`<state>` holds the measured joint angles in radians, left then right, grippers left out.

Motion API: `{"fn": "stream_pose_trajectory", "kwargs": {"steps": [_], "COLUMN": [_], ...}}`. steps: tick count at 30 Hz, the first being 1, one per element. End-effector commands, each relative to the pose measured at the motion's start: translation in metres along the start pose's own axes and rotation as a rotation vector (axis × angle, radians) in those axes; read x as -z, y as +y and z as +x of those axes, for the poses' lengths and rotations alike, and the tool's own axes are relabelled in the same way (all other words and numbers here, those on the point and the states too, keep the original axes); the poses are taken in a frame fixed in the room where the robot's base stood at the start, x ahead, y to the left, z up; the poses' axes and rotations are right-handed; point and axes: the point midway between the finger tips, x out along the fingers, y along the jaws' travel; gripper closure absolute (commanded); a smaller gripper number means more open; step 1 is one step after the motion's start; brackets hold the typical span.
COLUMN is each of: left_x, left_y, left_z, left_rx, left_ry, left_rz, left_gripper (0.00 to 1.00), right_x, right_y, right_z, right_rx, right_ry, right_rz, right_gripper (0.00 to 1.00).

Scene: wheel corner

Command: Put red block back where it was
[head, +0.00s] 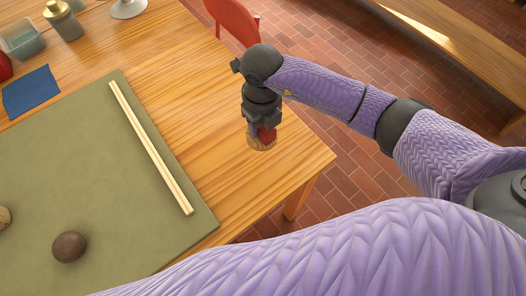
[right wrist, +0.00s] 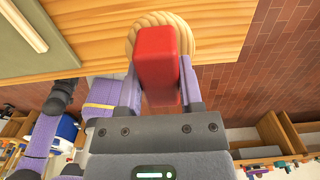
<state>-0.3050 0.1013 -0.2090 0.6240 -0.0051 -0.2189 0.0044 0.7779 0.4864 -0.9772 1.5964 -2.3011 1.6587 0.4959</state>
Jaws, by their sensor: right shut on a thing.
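My right gripper (head: 260,132) points down over the right part of the wooden table, shut on the red block (head: 267,136). In the right wrist view the red block (right wrist: 157,55) stands between the two fingers of the gripper (right wrist: 160,85). A round tan coaster (head: 262,146) lies under the block; it also shows behind the block in the right wrist view (right wrist: 186,38). I cannot tell whether the block touches the coaster. My left gripper is not in view.
A green mat (head: 90,170) covers the table's left part, with two pale sticks (head: 150,147) and a brown ball (head: 69,247) on it. A blue cloth (head: 31,92), a jar (head: 63,20) and a glass container (head: 22,39) are beyond. The table's right edge is near the coaster.

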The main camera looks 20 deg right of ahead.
Motion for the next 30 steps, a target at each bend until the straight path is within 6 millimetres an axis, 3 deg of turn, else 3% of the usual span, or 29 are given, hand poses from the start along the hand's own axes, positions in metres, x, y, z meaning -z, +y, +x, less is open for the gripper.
{"fn": "stream_pose_trajectory", "kwargs": {"steps": [1,3,12,23,24,28,30], "left_x": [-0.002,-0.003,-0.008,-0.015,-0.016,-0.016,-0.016], "left_y": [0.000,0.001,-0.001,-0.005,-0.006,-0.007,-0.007], "left_z": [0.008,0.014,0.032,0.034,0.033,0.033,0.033], "left_rx": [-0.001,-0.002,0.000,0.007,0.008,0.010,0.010], "left_ry": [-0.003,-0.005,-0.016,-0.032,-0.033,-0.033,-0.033], "left_rz": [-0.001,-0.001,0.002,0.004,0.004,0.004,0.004], "left_gripper": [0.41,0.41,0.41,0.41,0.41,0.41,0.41], "right_x": [0.002,0.002,0.002,0.002,0.002,0.002,0.002], "right_y": [0.001,0.001,0.001,0.000,0.000,0.000,0.000], "right_z": [0.019,0.037,0.086,0.093,0.092,0.091,0.091], "right_rx": [-0.002,-0.002,-0.002,0.000,0.000,0.000,0.000], "right_ry": [0.008,0.007,0.006,0.002,0.002,0.002,0.002], "right_rz": [0.008,0.009,0.004,0.002,0.002,0.001,0.001], "right_gripper": [1.00,1.00,1.00,1.00,0.47,0.19,0.18]}}
